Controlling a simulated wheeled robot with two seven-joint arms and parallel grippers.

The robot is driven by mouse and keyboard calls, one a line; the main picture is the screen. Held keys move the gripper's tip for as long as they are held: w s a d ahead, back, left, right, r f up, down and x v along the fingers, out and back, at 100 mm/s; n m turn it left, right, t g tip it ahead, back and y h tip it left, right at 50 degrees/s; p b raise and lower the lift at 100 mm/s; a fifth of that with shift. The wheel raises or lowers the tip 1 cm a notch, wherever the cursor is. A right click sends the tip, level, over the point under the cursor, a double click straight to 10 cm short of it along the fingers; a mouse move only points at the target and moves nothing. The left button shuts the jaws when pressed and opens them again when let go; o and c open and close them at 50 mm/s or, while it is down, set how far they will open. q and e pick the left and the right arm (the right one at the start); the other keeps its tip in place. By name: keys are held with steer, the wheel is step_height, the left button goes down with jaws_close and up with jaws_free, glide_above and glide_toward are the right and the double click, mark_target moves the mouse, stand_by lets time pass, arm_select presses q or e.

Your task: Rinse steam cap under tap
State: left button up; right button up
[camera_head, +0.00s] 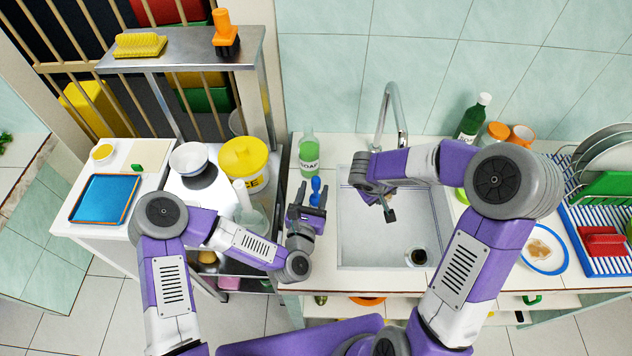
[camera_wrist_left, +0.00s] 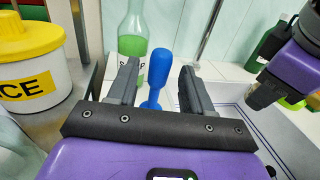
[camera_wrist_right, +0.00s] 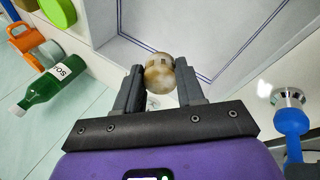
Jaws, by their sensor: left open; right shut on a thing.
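The steam cap (camera_wrist_right: 159,73) is a small round part with a mottled cream and brown surface. My right gripper (camera_wrist_right: 158,88) is shut on it, as the right wrist view shows. In the head view my right gripper (camera_head: 388,208) hangs over the left part of the sink (camera_head: 385,240), pointing down, and the cap is hard to make out there. The curved metal tap (camera_head: 393,100) rises behind the sink, behind my right wrist. I cannot make out running water. My left gripper (camera_head: 307,212) is open and empty over the counter left of the sink, near a blue-handled tool (camera_head: 315,188).
The blue-handled tool (camera_wrist_left: 159,70) shows between my left fingers' outlines. A green soap bottle (camera_head: 308,155) stands behind it. A yellow-lidded tub (camera_head: 243,158) is left; a dish rack (camera_head: 600,215) and plate (camera_head: 540,250) are right. A dark round thing (camera_head: 417,257) sits low in the sink.

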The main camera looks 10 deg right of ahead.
mark_target(315, 187)
arm_select(q)
steer(key=shift+x, duration=1.7)
jaws_close()
